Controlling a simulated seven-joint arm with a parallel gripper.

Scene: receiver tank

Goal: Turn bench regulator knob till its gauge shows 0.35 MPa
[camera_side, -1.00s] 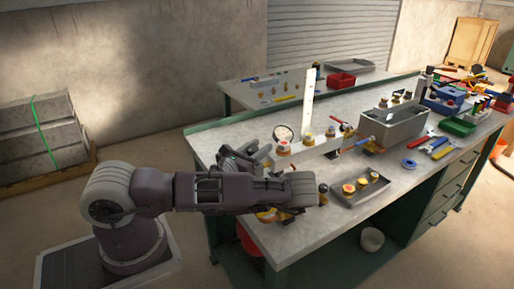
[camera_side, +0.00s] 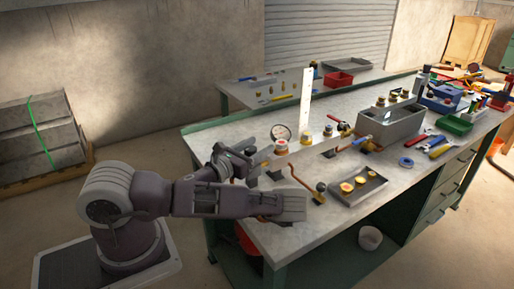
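A round white-faced gauge (camera_side: 281,132) stands at the near-left part of the bench. Its needle and figures are too small to read. A fitting with a reddish-orange top (camera_side: 281,144) sits just below the gauge on a pale bar; I cannot tell whether it is the regulator knob. My gripper (camera_side: 248,154) is left of the gauge and this fitting, seemingly apart from both. Its fingers are small and dark, so their opening is unclear. I see nothing held in it.
More brass-coloured fittings (camera_side: 308,139) stand along the bar, near a tall white plate (camera_side: 306,98). A grey tray (camera_side: 357,188) with round parts lies in front. A grey tank (camera_side: 392,126) and loose tools are farther right. A bent copper-coloured piece (camera_side: 304,180) is near my arm.

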